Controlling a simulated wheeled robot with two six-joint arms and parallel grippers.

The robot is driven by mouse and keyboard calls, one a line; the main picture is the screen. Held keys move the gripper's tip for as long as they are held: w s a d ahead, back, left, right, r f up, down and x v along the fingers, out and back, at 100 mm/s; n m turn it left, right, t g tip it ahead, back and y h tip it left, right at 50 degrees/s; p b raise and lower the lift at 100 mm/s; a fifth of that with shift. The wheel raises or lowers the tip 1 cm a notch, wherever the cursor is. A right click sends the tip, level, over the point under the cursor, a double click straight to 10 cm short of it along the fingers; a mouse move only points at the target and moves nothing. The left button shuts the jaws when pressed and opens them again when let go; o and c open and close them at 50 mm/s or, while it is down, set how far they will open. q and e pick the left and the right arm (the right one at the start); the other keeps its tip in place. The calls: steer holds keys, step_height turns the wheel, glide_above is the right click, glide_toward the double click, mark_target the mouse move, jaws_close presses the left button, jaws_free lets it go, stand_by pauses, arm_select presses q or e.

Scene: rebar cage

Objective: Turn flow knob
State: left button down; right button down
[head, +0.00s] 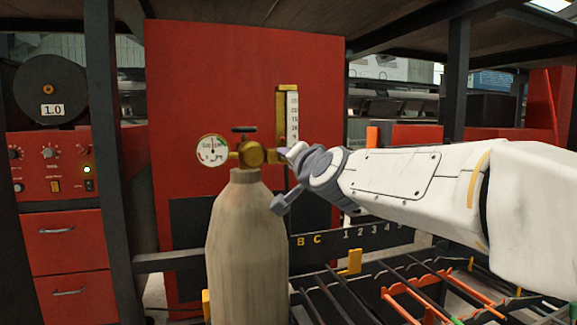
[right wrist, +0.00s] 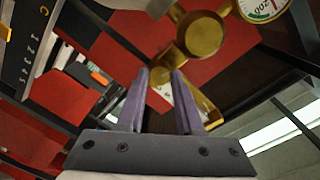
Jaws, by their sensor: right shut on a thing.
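A pale gas cylinder (head: 247,245) stands upright in the head view, with a brass regulator (head: 251,154) on top. The regulator also shows in the right wrist view (right wrist: 202,33). A round dial gauge (head: 212,150) is on its left, and a dark valve handle (head: 244,129) is above it. A flow tube with a scale (head: 292,118) in a yellow frame rises at its right. My right gripper (head: 287,153) comes in from the right and is shut on the flow knob at the regulator's right side. Its fingers (right wrist: 161,75) mostly hide the knob. My left gripper is not in view.
A red panel (head: 215,65) stands behind the cylinder. A red cabinet with knobs, drawers and a reel (head: 50,90) is at the left. A lettered rail (head: 350,238) and a rack of rods (head: 400,290) lie below my right arm. Dark posts flank the bay.

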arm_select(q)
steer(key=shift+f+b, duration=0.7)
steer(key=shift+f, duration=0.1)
arm_select(e)
steer(key=m, duration=0.5)
steer(key=shift+f+m, duration=0.1)
steer(key=shift+m, duration=0.6)
steer(key=c, duration=0.6)
jaws_free()
steer(key=shift+o, duration=0.2)
